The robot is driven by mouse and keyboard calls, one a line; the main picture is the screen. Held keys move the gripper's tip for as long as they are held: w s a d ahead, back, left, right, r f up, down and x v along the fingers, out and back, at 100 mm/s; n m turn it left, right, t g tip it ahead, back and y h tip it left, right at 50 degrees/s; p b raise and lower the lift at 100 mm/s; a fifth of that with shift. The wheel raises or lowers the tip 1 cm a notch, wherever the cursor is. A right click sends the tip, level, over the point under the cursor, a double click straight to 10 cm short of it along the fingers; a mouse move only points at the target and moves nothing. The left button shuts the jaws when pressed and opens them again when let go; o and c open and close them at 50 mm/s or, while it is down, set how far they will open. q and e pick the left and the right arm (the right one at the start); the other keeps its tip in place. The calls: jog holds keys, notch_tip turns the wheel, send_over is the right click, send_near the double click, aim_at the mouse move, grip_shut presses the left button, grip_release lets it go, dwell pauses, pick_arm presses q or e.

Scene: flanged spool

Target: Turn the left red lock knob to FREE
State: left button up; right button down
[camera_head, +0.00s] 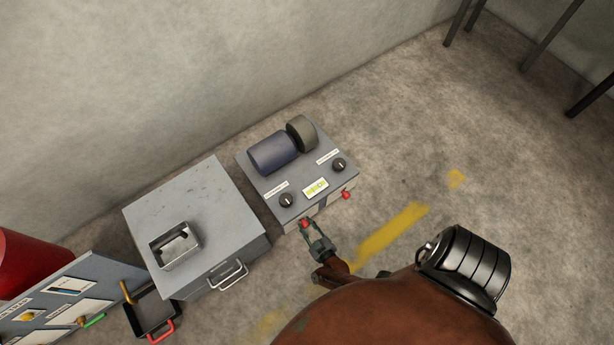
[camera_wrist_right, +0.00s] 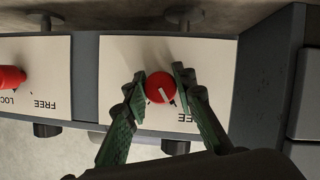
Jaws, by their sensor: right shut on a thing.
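The left red lock knob (camera_head: 304,223) is on the front face of a grey machine box (camera_head: 262,186). In the right wrist view, that round red knob (camera_wrist_right: 160,88) sits between my green fingers, on a white plate. Its white pointer line slants to the lower right, toward the printed word FREE; the plate's other label is hidden. My right gripper (camera_head: 312,237) reaches it from the front and is shut on it, a finger on each side (camera_wrist_right: 159,77). The right red knob (camera_head: 346,194) is free of the gripper. My left gripper is not in view.
Open floor with yellow marks (camera_head: 395,230) lies at right.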

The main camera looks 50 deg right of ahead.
jog(key=shift+n, duration=0.3)
dwell(0.4)
jog(key=c, duration=1.6)
grip_release()
jog(key=shift+d, duration=0.1)
